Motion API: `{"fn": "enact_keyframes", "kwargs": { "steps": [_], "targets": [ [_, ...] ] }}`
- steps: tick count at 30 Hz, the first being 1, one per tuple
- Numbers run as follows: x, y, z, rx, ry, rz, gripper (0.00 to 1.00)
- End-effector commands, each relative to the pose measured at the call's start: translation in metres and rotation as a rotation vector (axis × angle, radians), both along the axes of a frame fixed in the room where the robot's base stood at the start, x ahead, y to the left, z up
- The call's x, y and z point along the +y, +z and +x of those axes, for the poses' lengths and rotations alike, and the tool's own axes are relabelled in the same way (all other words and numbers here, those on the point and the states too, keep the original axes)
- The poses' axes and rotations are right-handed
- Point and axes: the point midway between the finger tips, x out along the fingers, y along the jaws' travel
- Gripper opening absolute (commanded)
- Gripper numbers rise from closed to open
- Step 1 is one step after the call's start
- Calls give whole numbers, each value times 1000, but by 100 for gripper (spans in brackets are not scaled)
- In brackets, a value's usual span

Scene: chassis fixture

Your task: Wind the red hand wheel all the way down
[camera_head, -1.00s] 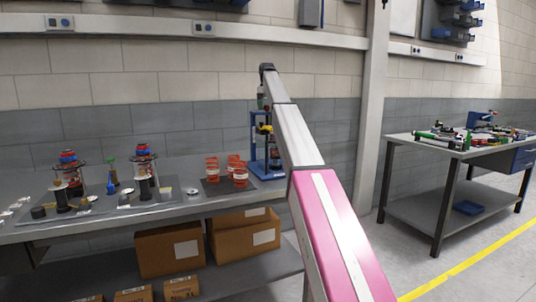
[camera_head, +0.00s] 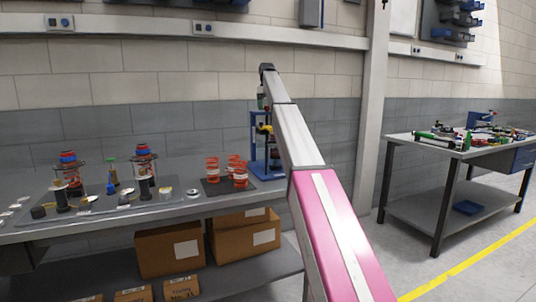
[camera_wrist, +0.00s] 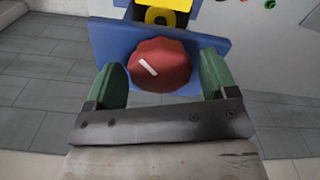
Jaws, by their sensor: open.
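The red hand wheel (camera_wrist: 160,66) shows in the wrist view, a lobed knob with a white mark slanting down to the right. It sits on a blue plate (camera_wrist: 108,38) of the fixture. My gripper (camera_wrist: 162,80) is open, with one green finger on each side of the wheel; whether either finger touches it I cannot tell. A yellow part (camera_wrist: 162,15) with a dark ring lies just beyond the wheel. In the head view the blue fixture (camera_head: 256,160) stands at the bench's right end, partly behind my arm. The wheel cannot be made out there.
Orange-red springs (camera_head: 240,176) stand on a dark mat just left of the fixture. Several small assemblies stand farther left on the grey bench (camera_head: 215,207). Cardboard boxes (camera_head: 170,250) sit on the shelf below. A second table (camera_head: 400,140) stands at the right.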

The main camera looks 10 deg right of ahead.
Motion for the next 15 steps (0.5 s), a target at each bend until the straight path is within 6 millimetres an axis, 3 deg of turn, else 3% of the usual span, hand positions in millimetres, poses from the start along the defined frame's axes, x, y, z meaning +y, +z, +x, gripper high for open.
{"fn": "enact_keyframes", "kwargs": {
  "steps": [1, 15],
  "targets": [
    [1, 0, -2, 12, -734, 6, 79],
    [1, 0, -2, 12, -499, 6, 79]
  ]
}}
